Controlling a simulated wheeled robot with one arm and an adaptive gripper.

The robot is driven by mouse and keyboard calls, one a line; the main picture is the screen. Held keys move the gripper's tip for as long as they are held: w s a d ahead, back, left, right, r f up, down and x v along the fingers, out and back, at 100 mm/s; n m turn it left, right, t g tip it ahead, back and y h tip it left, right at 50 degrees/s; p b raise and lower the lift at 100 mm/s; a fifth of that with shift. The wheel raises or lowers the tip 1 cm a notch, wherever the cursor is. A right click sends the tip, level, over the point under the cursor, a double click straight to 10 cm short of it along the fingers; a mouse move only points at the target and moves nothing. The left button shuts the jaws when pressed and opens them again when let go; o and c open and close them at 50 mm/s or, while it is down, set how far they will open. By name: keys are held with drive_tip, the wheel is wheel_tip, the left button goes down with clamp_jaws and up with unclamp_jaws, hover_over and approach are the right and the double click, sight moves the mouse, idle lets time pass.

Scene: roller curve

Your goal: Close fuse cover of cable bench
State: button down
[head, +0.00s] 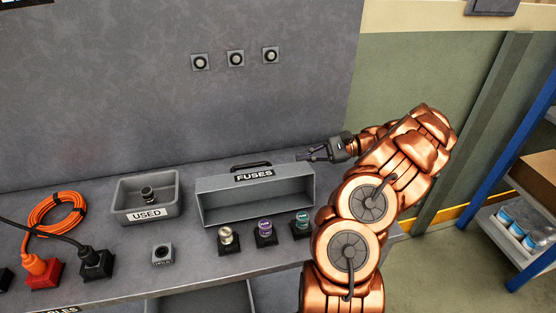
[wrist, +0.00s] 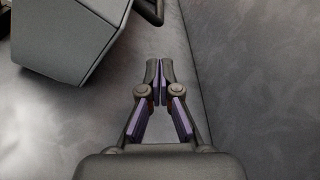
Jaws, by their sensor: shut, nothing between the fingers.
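The grey fuse box labelled FUSES (head: 256,204) stands on the cable bench (head: 195,252). Its front looks open, with its interior showing. The fuse cover (head: 253,176) with the label and a black handle (head: 251,166) is at the top of the box. My gripper (head: 306,154) is behind and to the right of the box's top, near the back wall, apart from the handle. In the wrist view my gripper (wrist: 160,64) has its fingertips together and empty. The box's corner (wrist: 72,38) and part of the handle (wrist: 150,10) show at upper left there.
Several fuses (head: 265,232) stand in holders before the box. A USED bin (head: 146,202) holding a dark fuse stands to the left, with a small switch block (head: 162,255) in front. Orange cable (head: 56,216) and plugs lie further left. A blue shelf (head: 530,150) stands at right.

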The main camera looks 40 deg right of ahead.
sight(270, 164)
drive_tip(key=p+x, duration=0.2)
drive_tip(key=x, duration=0.6)
drive_tip(key=shift+w+a+r, duration=0.1)
drive_tip(key=shift+a, duration=0.1)
drive_tip(key=shift+w+a+f+p, duration=0.2)
drive_tip(key=shift+w+a+p, duration=0.2)
drive_tip(key=shift+a, duration=0.2)
drive_tip(key=shift+a+r+b, duration=0.1)
drive_tip(key=shift+b, duration=0.3)
